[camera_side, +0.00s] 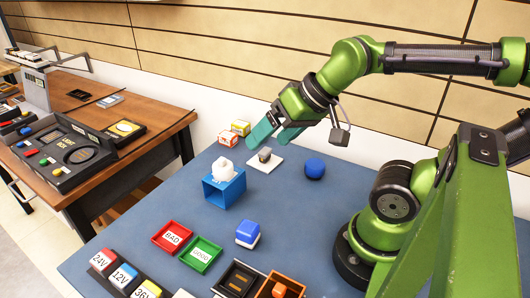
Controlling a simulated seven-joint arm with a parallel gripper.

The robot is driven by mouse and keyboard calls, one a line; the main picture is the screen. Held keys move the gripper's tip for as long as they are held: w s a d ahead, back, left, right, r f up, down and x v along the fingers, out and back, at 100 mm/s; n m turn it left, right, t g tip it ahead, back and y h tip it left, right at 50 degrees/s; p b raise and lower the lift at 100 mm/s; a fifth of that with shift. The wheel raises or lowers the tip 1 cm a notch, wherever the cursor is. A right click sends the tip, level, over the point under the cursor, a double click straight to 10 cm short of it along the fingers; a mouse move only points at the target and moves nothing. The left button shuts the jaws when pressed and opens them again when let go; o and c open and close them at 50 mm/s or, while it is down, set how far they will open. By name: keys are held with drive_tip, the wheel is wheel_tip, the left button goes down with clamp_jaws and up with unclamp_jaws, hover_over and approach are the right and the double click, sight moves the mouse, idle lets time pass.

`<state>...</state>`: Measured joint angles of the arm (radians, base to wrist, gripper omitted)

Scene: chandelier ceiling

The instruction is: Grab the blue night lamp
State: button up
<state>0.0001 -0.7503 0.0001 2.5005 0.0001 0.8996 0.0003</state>
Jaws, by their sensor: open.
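No object is labelled as a night lamp, and I cannot tell for sure which one it is. A small rounded block with a blue top and white lower part (247,234) sits at the middle front of the blue table. A dark blue ball (315,167) rests on the table to the right of my gripper. My gripper (267,142) has teal fingers, spread apart and empty. It is above the back of the table, near a small grey block (265,155) on a white plate (273,165). It is apart from both blue objects.
Red (171,237) and green (200,254) trays, labelled buttons (123,276) and an orange bin (277,289) line the front. Small boxes (228,138) stand at the back. The table's middle right is clear.

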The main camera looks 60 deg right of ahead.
drive_tip(key=shift+c, duration=0.4)
drive_tip(key=n+g+h, duration=0.2)
drive_tip(key=n+g, duration=0.3)
drive_tip(key=g, duration=0.2)
hover_over(247, 227)
wheel_tip(247, 227, down, 8)
wheel_tip(247, 227, down, 16)
drive_tip(key=shift+f, duration=0.1)
drive_tip(key=c, duration=1.1)
